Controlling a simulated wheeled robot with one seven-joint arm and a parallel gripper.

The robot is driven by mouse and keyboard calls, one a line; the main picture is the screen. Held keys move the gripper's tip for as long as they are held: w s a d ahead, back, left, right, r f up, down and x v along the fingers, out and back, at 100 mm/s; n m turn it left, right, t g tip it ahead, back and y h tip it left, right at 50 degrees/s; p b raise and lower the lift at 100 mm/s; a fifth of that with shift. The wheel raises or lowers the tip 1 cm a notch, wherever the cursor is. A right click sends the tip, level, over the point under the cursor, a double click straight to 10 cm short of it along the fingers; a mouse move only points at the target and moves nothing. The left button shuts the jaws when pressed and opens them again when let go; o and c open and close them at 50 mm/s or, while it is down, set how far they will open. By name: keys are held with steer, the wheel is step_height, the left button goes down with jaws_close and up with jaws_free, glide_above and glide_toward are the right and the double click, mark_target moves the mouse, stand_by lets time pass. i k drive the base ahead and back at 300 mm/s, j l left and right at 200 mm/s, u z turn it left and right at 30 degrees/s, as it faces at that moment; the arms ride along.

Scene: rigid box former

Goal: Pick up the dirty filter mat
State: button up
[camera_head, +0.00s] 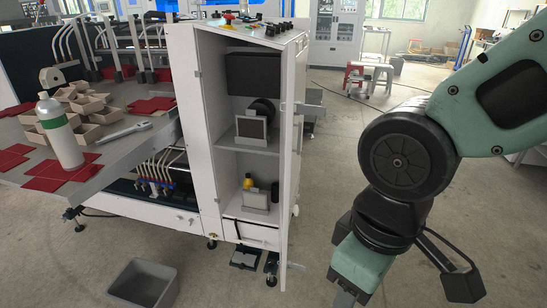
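The cabinet (208,130) stands open in the middle of the view. On its middle shelf, a dark brown square panel with a pale frame (251,128) leans upright and looks like the dirty filter mat. A second, paler panel (256,201) stands in the lower compartment; its face looks light grey. My arm hangs at the right, apart from the cabinet. Its lower end, toward my gripper, runs to the bottom edge of the picture, and the fingertips cannot be made out. Nothing held is visible.
The cabinet door (288,165) stands open on the right side of the opening. A yellow-topped bottle (248,181) is near the pale panel. A grey bin (143,284) sits on the floor. The machine table at left holds a bottle (60,132), a wrench (123,132) and cartons. Floor is free right of the cabinet.

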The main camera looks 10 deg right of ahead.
mark_target(248, 125)
steer(key=i+l+u, duration=0.25)
steer(key=l, duration=0.2)
steer(key=l+u, duration=0.25)
steer(key=l, duration=0.2)
steer(key=l+u, duration=0.25)
steer(key=l, duration=0.2)
steer(key=i+j+z, duration=0.15)
steer(key=j, duration=0.25)
steer(key=i+j+z, duration=0.15)
steer(key=j, duration=0.25)
steer(key=i+j+z, duration=0.2)
steer(key=j, duration=0.25)
steer(key=i+j+z, duration=0.25)
steer(key=j, duration=0.15)
steer(key=i+j+z, duration=0.15)
steer(key=j+z, duration=0.15)
steer(key=i+j+z, duration=0.1)
steer(key=j+z, duration=0.15)
steer(key=j, duration=0.3)
steer(key=j+z, duration=0.3)
steer(key=j, duration=0.15)
steer(key=i+j+z, duration=0.1)
steer(key=j+z, duration=0.15)
steer(key=j, duration=0.3)
